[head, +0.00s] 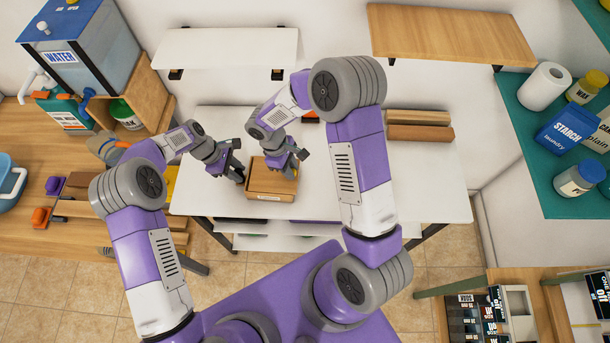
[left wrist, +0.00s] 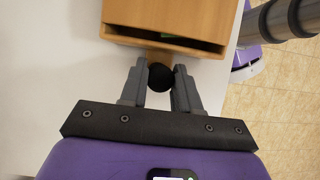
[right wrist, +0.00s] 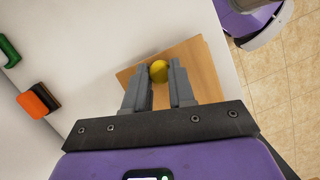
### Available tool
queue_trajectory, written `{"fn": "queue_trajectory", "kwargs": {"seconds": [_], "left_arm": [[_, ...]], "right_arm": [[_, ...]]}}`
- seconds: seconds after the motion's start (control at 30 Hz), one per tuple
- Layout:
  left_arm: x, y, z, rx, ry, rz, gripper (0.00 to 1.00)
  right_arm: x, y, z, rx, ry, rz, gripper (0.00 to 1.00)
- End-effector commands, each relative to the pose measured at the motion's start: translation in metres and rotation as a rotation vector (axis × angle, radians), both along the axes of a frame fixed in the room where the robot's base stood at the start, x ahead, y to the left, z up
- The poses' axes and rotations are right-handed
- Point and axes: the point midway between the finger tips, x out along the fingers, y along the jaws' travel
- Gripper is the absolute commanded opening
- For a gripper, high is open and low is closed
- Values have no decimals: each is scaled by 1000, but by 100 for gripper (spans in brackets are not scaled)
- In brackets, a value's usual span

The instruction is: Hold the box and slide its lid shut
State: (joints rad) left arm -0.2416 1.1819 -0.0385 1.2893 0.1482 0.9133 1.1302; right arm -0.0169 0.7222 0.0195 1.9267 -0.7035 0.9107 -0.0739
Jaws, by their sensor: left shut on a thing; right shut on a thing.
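The wooden box (head: 270,194) sits near the front edge of the white table, with a pale label on its front side. Its flat wooden lid (head: 268,178) shows on top; in the right wrist view the lid (right wrist: 207,75) carries a yellow knob (right wrist: 158,70). My right gripper (head: 296,166) is shut on that knob from above. My left gripper (head: 240,174) is at the box's left end, shut on a black round knob (left wrist: 160,77) there. The left wrist view shows a dark slot (left wrist: 165,38) at that end of the box (left wrist: 185,15), with something green inside.
The white table (head: 420,180) is clear right of the box. Wooden blocks (head: 419,125) lie at its back right. In the right wrist view, an orange-and-black thing (right wrist: 38,100) and a green thing (right wrist: 8,50) lie left of the box.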

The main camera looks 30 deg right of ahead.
Motion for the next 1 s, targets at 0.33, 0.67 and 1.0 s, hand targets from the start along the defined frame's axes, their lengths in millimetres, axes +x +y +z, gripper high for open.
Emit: {"fn": "queue_trajectory", "kwargs": {"seconds": [0.33, 0.67, 1.0], "left_arm": [[-1, -2, 0, -2, 3, -2, 0], [-1, -2, -1, -2, 3, -2, 0], [-1, -1, -1, -1, 3, -1, 0]], "right_arm": [[3, 4, 0, 1, -3, 1, 0], [6, 8, 1, 1, -3, 1, 0], [6, 8, 0, 0, -1, 0, 54]]}}
